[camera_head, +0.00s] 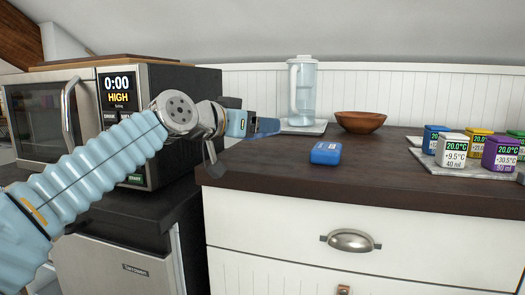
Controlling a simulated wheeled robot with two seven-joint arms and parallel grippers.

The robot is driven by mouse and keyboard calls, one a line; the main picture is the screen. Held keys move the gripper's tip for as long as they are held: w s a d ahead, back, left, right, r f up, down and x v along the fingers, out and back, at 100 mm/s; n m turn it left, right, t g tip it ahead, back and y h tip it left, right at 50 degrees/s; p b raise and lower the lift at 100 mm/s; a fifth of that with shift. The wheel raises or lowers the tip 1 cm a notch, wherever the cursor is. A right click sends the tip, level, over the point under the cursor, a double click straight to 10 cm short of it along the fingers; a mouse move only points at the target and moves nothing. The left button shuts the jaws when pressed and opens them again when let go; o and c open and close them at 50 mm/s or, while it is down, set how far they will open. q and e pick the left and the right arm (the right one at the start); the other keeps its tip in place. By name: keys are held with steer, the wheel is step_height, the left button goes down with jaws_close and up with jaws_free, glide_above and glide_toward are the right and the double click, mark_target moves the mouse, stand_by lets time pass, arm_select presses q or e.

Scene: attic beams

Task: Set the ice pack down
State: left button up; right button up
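A small blue block with a light label, which looks like the ice pack (325,153), lies flat on the dark wooden counter (365,180) near its front edge. My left gripper (266,127) reaches in from the left above the counter, to the left of and a little higher in the picture than the ice pack, and apart from it. Its blue fingers are seen from the side, so their opening is hidden. I see nothing clearly held in it. My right gripper is not recognisable in view.
A clear pitcher (302,92) stands on a pale board behind the ice pack, beside a wooden bowl (360,121). Several labelled cubes stand at the right, including a white one (452,150) and a purple one (500,153). A microwave (150,95) stands at the left.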

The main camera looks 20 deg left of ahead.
mark_target(262, 159)
arm_select(q)
steer(key=f, duration=0.1)
steer(key=w+f+b, duration=0.1)
steer(key=f, duration=0.1)
steer(key=d+f, duration=0.1)
steer(key=shift+w+f+b, duration=0.25)
steer(key=shift+w+b, duration=0.05)
steer(key=shift+w, duration=0.1)
steer(key=shift+f, duration=0.4)
steer(key=shift+f, duration=0.1)
steer(key=o, duration=1.2)
steer(key=b+v, duration=0.1)
steer(key=v, duration=1.1)
steer(key=shift+a, duration=0.15)
